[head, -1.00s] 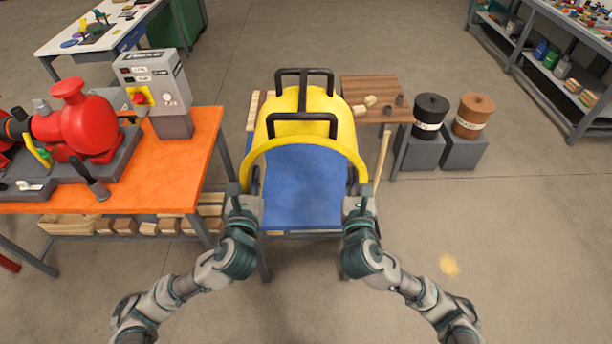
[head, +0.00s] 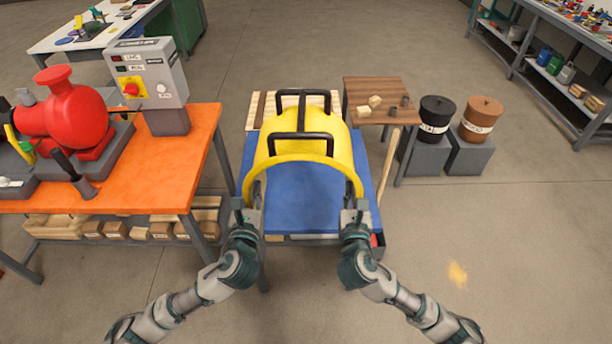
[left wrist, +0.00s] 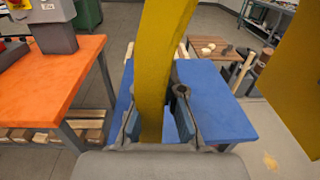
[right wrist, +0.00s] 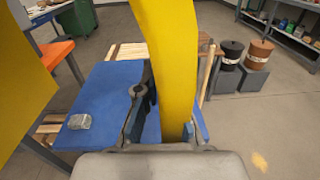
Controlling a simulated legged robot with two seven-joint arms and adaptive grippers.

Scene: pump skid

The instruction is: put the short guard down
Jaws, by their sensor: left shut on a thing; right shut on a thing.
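The short guard (head: 265,145) is a yellow curved cover with two black bar handles on top. It is over a blue tabletop (head: 300,205) in the middle of the head view; whether it touches the top is unclear. My left gripper (head: 247,203) is shut on the left end of its near arched edge. My right gripper (head: 355,204) is shut on the right end. In the left wrist view a yellow strip of the guard (left wrist: 158,60) runs between the fingers. The right wrist view shows the guard (right wrist: 168,60) between the fingers too.
An orange bench (head: 140,175) with a red pump (head: 68,120) and a grey control box (head: 150,85) stands at left. A wooden table (head: 372,90) is behind right, near black (head: 436,115) and brown (head: 481,115) pots. A small grey object (right wrist: 79,121) lies on the blue top.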

